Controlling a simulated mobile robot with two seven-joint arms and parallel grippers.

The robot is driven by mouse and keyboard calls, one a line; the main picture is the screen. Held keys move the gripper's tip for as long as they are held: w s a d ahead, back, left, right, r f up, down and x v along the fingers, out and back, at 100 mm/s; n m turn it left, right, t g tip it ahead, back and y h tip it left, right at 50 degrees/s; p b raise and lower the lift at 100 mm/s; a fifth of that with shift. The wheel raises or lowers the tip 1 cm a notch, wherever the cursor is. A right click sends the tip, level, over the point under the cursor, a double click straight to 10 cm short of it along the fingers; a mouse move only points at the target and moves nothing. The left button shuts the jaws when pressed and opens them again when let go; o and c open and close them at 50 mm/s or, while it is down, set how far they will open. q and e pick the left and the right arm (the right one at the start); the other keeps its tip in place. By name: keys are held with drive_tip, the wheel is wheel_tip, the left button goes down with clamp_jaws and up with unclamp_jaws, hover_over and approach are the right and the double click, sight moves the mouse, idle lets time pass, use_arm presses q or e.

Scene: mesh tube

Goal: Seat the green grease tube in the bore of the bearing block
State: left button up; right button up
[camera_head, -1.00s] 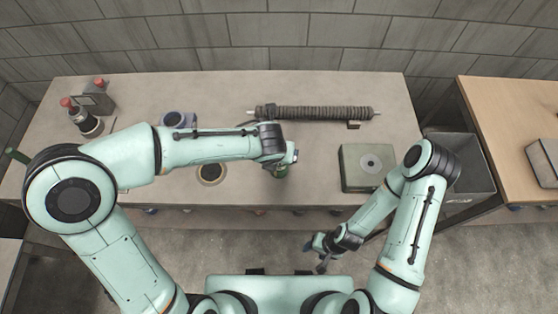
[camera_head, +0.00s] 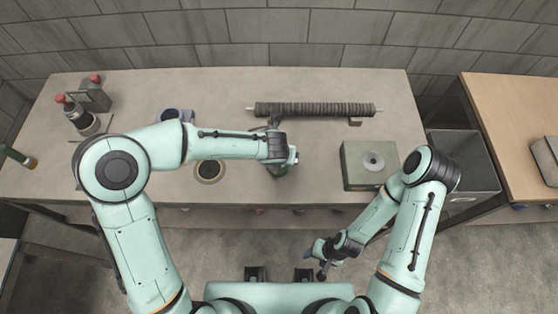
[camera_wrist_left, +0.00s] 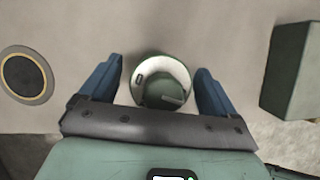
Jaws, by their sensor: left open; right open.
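The green grease tube (camera_wrist_left: 148,97) stands upright on the table, seen from above in the left wrist view with a pale round top. In the head view only a little green (camera_head: 280,172) shows beneath my left gripper (camera_head: 281,163). The left gripper's blue fingers (camera_wrist_left: 160,88) are open, one on each side of the tube, with gaps showing. The bearing block (camera_head: 356,180) is a grey-green box with a round bore in its top, to the right of the tube. My right gripper (camera_head: 322,262) hangs in front of the table, away from both.
A ribbed shaft (camera_head: 315,110) lies along the back. A blue-grey part (camera_head: 172,115) and red-topped bottles (camera_head: 80,116) stand further left. A grey bin (camera_head: 470,180) is right of the table.

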use_arm(q)
drive_tip(key=c, duration=1.2)
drive_tip(key=shift+r, duration=0.1)
